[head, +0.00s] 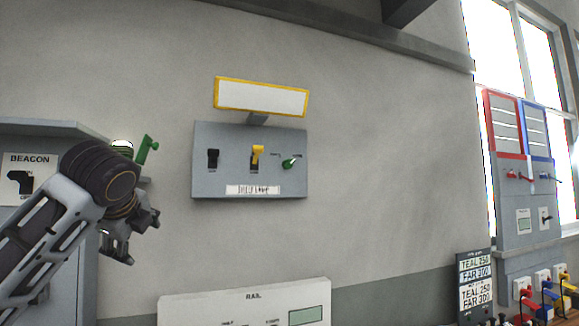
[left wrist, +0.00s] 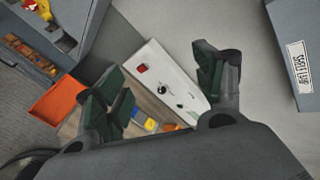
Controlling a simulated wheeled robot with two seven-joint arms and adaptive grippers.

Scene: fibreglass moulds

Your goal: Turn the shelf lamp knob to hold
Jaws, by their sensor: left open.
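A grey wall panel (head: 213,180) carries a black switch (head: 213,159), a yellow switch (head: 257,155) and a green knob (head: 288,163) with a pale pointer angled up to the right. Which of these is the shelf lamp knob I cannot tell; the lettering is too small. A grey box edge with a label that seems to read SHELF (left wrist: 301,67) shows in the left wrist view. My left gripper (head: 140,238) is open and empty, to the left of the wall panel and lower than it, apart from it. Its spread fingers also show in the left wrist view (left wrist: 165,85). My right gripper is not in view.
A grey BEACON cabinet (head: 70,133) stands at left, behind my left arm. A white RAIL panel (head: 245,308) is below. A yellow-framed sign (head: 262,97) projects above the wall panel. A red-and-blue board (head: 520,130) stands at right. The wall between is bare.

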